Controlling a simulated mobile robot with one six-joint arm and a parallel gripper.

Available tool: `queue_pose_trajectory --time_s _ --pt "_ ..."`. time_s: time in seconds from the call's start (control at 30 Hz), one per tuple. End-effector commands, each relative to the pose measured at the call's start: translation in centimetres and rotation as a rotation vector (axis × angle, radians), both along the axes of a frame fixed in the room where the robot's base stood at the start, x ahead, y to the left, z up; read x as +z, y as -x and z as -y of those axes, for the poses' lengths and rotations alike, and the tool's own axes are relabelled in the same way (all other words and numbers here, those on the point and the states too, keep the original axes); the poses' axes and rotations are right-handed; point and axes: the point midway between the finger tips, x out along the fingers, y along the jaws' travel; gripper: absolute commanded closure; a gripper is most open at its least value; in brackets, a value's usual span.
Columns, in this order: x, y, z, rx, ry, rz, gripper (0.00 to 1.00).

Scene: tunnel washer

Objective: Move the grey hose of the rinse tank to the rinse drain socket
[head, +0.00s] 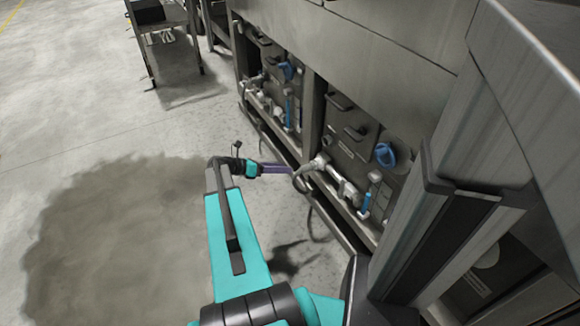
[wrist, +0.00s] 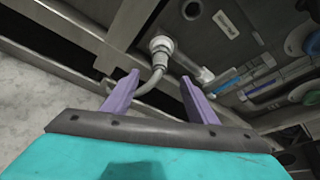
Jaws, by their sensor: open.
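The grey hose (wrist: 152,82) curves down from a pale round fitting (wrist: 160,45) on the machine front. It passes through the gap between my gripper's two purple fingers, which stand apart on either side of it. My gripper (wrist: 159,77) is open and not closed on the hose. In the head view the gripper (head: 290,170) reaches right to the hose loop (head: 299,183), below the same fitting (head: 321,161). The hose's lower end is hidden. I cannot tell which fitting is the rinse drain socket.
A light pipe (head: 345,187) runs right of the fitting, with a blue-handled valve (head: 367,196) and a blue handle (head: 385,155) nearby. A similar bay (head: 283,90) lies farther back. A low frame rail edges the machine. The floor to the left is clear, with a dark patch.

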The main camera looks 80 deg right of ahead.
Motion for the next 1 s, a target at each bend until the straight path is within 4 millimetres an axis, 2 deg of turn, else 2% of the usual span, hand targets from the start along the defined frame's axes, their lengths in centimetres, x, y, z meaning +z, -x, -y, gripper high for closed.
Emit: queue_pose_trajectory --time_s 0.1,0.3,0.87,1.0 --pt "0.7 -1.4 -0.8 0.001 0.001 0.0 0.47" --pt "1.1 -2.4 -1.5 -0.001 0.001 0.0 0.47" --pt "1.1 -2.6 -1.6 -0.001 0.001 0.0 0.47" --pt "1.5 -3.3 -1.8 0.01 0.001 0.0 0.47"
